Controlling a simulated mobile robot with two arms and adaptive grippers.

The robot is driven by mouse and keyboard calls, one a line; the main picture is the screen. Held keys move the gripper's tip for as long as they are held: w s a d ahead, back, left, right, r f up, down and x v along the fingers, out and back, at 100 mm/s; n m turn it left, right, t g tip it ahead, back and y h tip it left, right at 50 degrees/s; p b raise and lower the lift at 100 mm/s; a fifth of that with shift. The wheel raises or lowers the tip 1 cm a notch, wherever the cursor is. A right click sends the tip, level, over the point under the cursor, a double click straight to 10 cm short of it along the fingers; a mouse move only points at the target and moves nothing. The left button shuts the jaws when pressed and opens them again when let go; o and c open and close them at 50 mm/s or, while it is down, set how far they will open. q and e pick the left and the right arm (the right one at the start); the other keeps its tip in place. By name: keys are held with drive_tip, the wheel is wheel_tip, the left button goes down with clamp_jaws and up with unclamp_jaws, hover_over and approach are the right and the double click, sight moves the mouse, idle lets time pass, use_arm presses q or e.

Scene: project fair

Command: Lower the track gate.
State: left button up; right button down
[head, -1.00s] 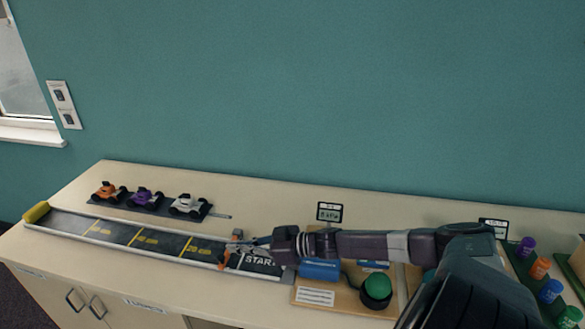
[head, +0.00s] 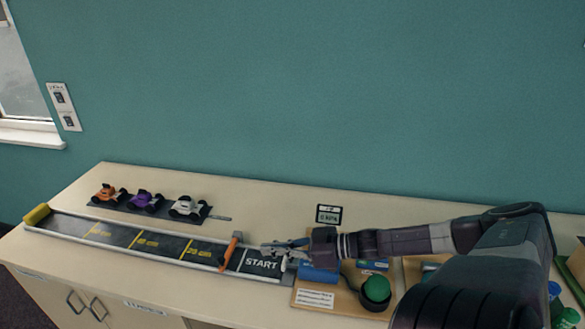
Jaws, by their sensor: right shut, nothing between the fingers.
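The track (head: 165,242) is a long dark strip with pale rails and yellow distance marks, running along the counter. The track gate (head: 230,251) is an orange bar that spans the lane from the far rail to the near rail, just left of the START panel (head: 262,264). Its exact height above the lane is hard to tell. My right gripper (head: 268,247) is shut and empty, over the far edge of the START panel, to the right of the gate and apart from it. My left gripper is out of view.
Orange, purple and white toy cars (head: 146,201) stand on a dark strip behind the track. A wooden board with a green button (head: 376,288) and a small display (head: 329,214) are to the right. Counter behind the track's middle is clear.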

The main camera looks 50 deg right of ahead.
drive_tip(key=shift+p+v, duration=1.2)
drive_tip(key=shift+v, duration=1.8)
drive_tip(key=shift+f, duration=0.1)
